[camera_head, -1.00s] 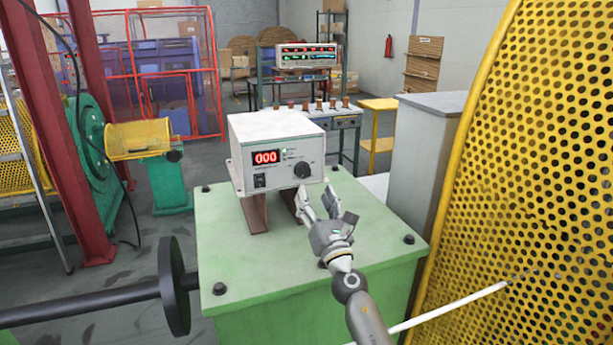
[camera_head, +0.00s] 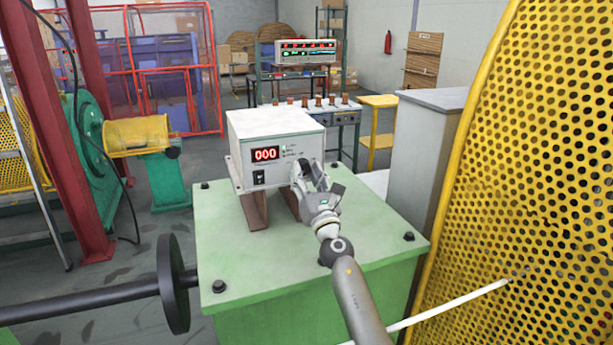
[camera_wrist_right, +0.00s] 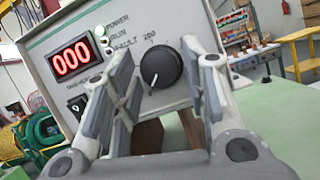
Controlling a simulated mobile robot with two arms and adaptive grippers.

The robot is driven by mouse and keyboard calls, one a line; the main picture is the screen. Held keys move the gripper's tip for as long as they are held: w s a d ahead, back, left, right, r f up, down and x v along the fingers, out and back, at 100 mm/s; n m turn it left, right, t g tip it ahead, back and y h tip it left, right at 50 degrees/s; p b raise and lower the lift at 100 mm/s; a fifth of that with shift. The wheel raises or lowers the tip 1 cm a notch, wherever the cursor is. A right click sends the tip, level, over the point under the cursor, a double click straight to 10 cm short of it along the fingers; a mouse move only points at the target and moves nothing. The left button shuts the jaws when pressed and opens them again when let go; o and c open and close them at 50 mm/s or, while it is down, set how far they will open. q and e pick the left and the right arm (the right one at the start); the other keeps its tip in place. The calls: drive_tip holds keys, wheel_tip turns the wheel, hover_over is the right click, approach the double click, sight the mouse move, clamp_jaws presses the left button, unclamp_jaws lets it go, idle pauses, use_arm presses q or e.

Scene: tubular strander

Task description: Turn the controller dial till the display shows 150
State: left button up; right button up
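The controller (camera_head: 275,152) is a white box standing on brown legs on a green cabinet. Its red display (camera_head: 265,154) reads 000; the display also shows in the right wrist view (camera_wrist_right: 71,58). The black dial (camera_wrist_right: 161,67) shows in the right wrist view, with its white pointer toward the lower left. My right gripper (camera_head: 312,175) is at the front of the controller and hides the dial in the head view. In the wrist view its fingers (camera_wrist_right: 165,88) are open, one on each side of the dial, with gaps visible. My left gripper is not in view.
The green cabinet top (camera_head: 225,255) is clear around the controller apart from bolts. A yellow perforated guard (camera_head: 530,180) stands close on the right. A grey cabinet (camera_head: 425,150) is behind to the right. A black shaft with a disc (camera_head: 172,285) is at left.

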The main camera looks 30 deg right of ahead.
drive_tip(key=c, duration=0.6)
drive_tip(key=shift+o, duration=0.2)
drive_tip(key=shift+m+h, duration=0.4)
drive_tip(key=shift+m, duration=0.2)
drive_tip(key=m+h, duration=0.1)
drive_tip(key=m, duration=0.1)
drive_tip(key=m+g+h+p, duration=0.1)
drive_tip(key=m, duration=0.1)
drive_tip(key=shift+a+r+p, duration=0.1)
drive_tip(key=shift+a+p, duration=0.1)
drive_tip(key=shift+p, duration=0.1)
drive_tip(key=m+g+h+p, duration=0.1)
drive_tip(key=m, duration=0.3)
drive_tip(key=m+g+h+p, duration=0.1)
drive_tip(key=m+g, duration=0.1)
drive_tip(key=m, duration=0.2)
drive_tip(key=shift+a+r+m, duration=0.2)
drive_tip(key=shift+m, duration=0.1)
drive_tip(key=m+g+p, duration=0.2)
drive_tip(key=m, duration=0.2)
drive_tip(key=shift+w+r+m+p, duration=0.1)
drive_tip(key=shift+r+m+p, duration=0.05)
drive_tip(key=shift+m+p, duration=0.25)
drive_tip(key=m+g+p, duration=0.1)
drive_tip(key=m+p, duration=0.1)
drive_tip(key=m, duration=0.1)
drive_tip(key=shift+r, duration=0.15)
drive_tip(key=shift+m+g+y+p, duration=0.45)
drive_tip(key=shift+m+p, duration=0.3)
drive_tip(key=shift+m, duration=0.25)
